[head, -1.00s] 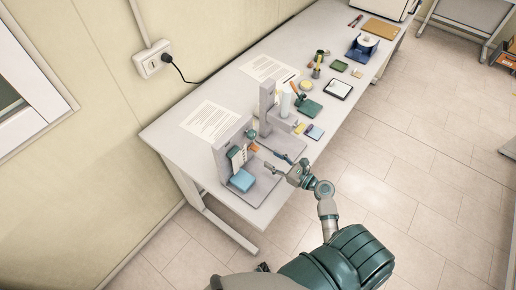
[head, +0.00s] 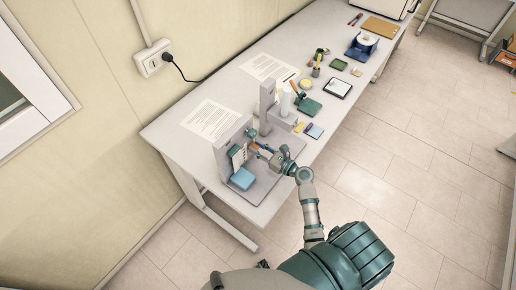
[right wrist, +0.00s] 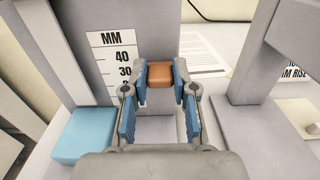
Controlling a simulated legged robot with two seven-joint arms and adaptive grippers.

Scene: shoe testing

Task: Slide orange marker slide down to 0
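The orange marker slide (right wrist: 160,75) is a small block beside a white MM scale (right wrist: 113,66) on a grey upright; 40 and 30 are readable, the lower end is hidden. It shows partly in the head view (head: 255,146). My right gripper (right wrist: 161,88) is open, with its blue-padded fingertips on either side of the orange block. I cannot tell whether the pads touch it. The right gripper also shows at the stand in the head view (head: 259,144). My left gripper is not in view.
A light blue block (right wrist: 84,136) lies at the foot of the scale. A second grey stand (head: 267,103) rises close behind. Paper sheets (head: 211,121), a green item (head: 307,107) and a tablet (head: 338,89) lie farther along the white table (head: 165,133).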

